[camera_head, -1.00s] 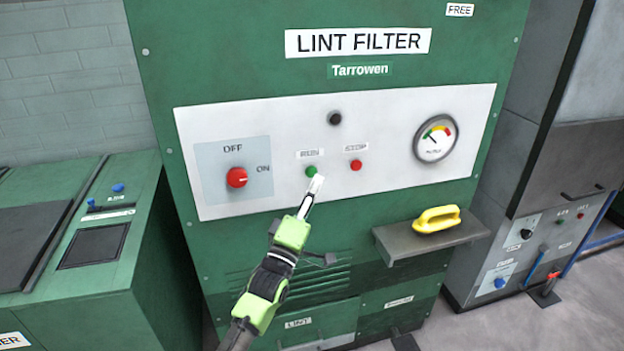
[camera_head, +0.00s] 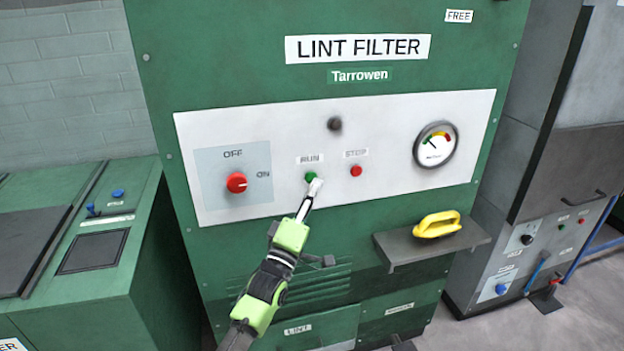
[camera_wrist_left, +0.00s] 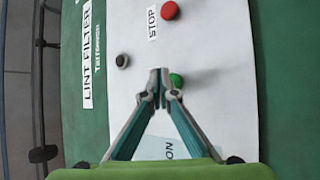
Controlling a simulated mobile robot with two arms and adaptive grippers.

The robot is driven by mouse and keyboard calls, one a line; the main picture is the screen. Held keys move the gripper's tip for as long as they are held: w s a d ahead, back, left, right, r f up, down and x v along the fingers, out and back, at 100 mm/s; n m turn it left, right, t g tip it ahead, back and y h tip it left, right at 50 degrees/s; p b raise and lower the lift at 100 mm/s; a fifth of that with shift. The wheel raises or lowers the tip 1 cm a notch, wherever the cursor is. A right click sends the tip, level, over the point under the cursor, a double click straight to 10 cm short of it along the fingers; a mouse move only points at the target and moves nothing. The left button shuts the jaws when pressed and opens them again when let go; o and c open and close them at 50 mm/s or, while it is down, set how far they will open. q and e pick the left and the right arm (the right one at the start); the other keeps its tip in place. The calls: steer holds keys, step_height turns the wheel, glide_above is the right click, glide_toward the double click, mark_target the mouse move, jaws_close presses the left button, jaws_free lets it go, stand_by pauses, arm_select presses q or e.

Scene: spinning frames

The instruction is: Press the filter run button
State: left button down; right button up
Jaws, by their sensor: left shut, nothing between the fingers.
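The green RUN button (camera_head: 311,177) is on the white control panel (camera_head: 390,105) of the green lint filter machine, under a "RUN" label. The red STOP button (camera_head: 356,170) is to the right. My right gripper is not in view.
A red OFF/ON knob (camera_head: 236,182) is left of the buttons, and a dark round part (camera_head: 334,124) is above. A gauge (camera_head: 436,145) is at the panel's right. A grey shelf (camera_head: 440,245) with a yellow handled object (camera_head: 437,224) sticks out below right.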

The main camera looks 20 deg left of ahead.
arm_select(q)
steer(key=shift+w+a, duration=0.1)
stand_by(0.6)
steer(key=shift+w+a, duration=0.2)
steer(key=shift+w, duration=0.05)
steer(key=shift+w+a+b, duration=0.3)
steer(key=shift+w+b, duration=0.15)
steer(key=shift+b, duration=0.1)
stand_by(0.8)
steer(key=shift+s+d+p, duration=0.55)
steer(key=shift+s+p, duration=0.1)
steer(key=shift+s, duration=0.2)
steer(key=s+d+p, duration=0.1)
steer(key=s, duration=0.1)
steer(key=s+d+p, duration=0.1)
steer(key=s, duration=0.1)
steer(key=shift+d+p, duration=0.4)
